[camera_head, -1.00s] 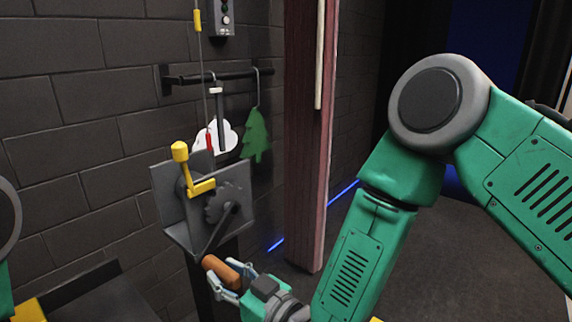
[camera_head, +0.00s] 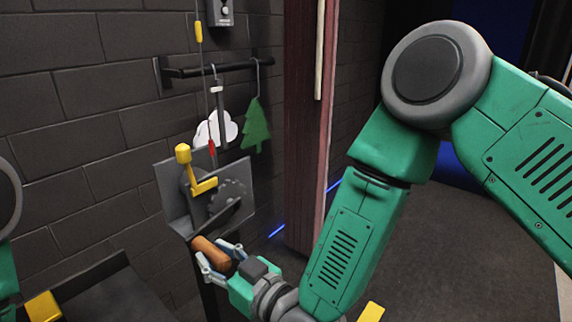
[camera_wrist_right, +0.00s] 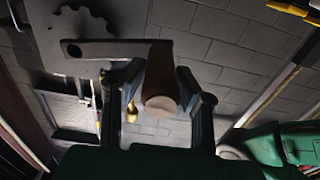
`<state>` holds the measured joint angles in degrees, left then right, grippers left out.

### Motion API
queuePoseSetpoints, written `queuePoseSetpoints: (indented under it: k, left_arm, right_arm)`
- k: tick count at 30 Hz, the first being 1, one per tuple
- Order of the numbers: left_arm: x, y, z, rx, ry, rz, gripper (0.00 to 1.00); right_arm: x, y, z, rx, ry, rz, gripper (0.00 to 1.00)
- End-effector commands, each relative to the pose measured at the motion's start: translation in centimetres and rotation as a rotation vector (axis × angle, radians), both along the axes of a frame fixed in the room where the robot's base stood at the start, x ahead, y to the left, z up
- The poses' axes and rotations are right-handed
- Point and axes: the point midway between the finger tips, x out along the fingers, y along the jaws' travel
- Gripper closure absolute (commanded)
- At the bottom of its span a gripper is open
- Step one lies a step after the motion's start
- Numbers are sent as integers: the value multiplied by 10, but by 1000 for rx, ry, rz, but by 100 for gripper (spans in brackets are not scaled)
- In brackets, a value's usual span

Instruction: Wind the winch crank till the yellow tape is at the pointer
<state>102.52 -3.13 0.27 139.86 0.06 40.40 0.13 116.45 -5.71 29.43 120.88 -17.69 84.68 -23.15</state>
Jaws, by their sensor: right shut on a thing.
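The winch (camera_head: 235,172) is a grey bracket with a toothed wheel, in the middle left of the head view. Its dark crank arm slopes down left to a brown handle (camera_head: 208,252). My right gripper (camera_head: 217,259) is shut around this handle; in the right wrist view the handle (camera_wrist_right: 161,88) sits between the fingers. The yellow tape (camera_head: 198,31) is on the thin cable, high above the winch. I cannot tell which part is the pointer. My left gripper is out of view.
A yellow lever with a round knob (camera_head: 183,153) stands on the winch. Behind it, a wall rail (camera_head: 185,72) carries a hanging white cloud (camera_head: 228,128) and a green tree (camera_head: 256,128). A dark red post (camera_head: 303,120) stands right of the winch.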

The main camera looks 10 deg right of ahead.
Motion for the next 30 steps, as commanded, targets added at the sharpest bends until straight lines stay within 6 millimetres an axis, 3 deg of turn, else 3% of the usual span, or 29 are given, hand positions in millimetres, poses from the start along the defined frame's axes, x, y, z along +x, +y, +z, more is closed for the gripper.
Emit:
queuePoseSetpoints:
  k: [5,15,26,30]
  left_arm:
    - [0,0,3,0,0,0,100]
    - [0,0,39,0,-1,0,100]
    - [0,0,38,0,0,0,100]
    - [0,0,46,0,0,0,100]
  right_arm:
    - [2,-1,4,0,-2,-4,100]
    - [5,-5,52,1,-6,-8,100]
    - [5,-6,50,-1,-2,-8,100]
    - [9,-10,60,-2,-3,-10,100]
